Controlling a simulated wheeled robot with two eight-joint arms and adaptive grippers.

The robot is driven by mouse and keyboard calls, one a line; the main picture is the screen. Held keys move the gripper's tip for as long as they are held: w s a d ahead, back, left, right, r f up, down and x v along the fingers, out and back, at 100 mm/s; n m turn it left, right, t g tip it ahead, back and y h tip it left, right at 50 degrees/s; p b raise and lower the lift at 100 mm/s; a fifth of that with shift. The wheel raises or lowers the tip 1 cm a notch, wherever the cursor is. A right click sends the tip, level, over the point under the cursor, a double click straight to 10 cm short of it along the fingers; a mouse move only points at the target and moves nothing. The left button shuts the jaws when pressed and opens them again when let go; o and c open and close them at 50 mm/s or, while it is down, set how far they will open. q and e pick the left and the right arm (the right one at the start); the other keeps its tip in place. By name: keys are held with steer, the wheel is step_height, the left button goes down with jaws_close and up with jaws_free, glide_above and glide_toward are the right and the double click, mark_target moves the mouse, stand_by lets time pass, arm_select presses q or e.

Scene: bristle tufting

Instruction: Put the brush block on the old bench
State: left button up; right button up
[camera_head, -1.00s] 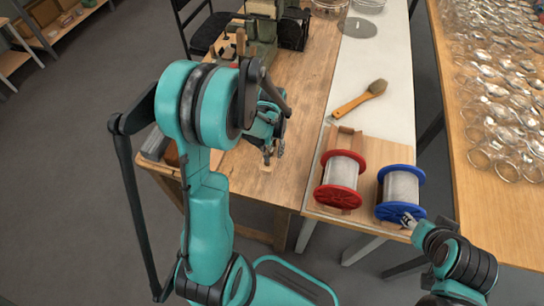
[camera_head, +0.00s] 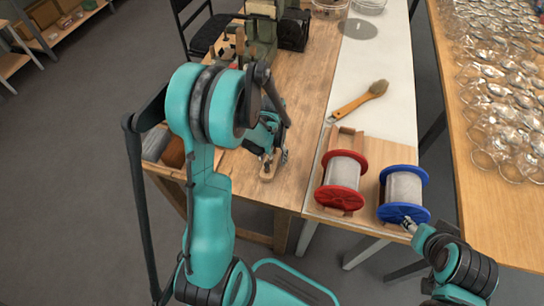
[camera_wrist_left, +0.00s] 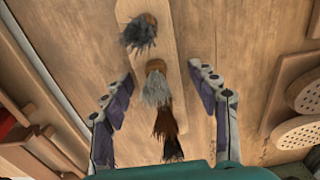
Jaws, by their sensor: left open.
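The brush block is a pale wooden slab with rounded ends and dark, grey and brown bristle tufts. In the left wrist view the brush block (camera_wrist_left: 180,45) lies flat on the wooden planks between my fingers, apart from both. In the head view the brush block (camera_head: 268,174) shows at the near end of the old bench (camera_head: 300,120), just below my left gripper (camera_head: 272,158). My left gripper is open; its two fingers also show in the left wrist view (camera_wrist_left: 163,100). My right gripper (camera_head: 409,225) is beside the blue spool, its jaws too small to read.
A green machine (camera_head: 262,30) stands at the bench's far end. Perforated wooden pieces (camera_wrist_left: 298,131) lie right of the block.

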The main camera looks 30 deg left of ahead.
arm_select(q)
steer(key=shift+r, duration=0.1)
steer(key=shift+r+p, duration=0.3)
step_height(320, 180, up, 12)
steer(key=p, duration=0.4)
steer(key=s+d+r+m+t, duration=0.2)
steer(key=s+d+r+t, duration=0.5)
steer(key=s+d+r, duration=0.3)
steer(key=shift+s+d+r+m, duration=0.3)
steer(key=shift+s+r, duration=0.2)
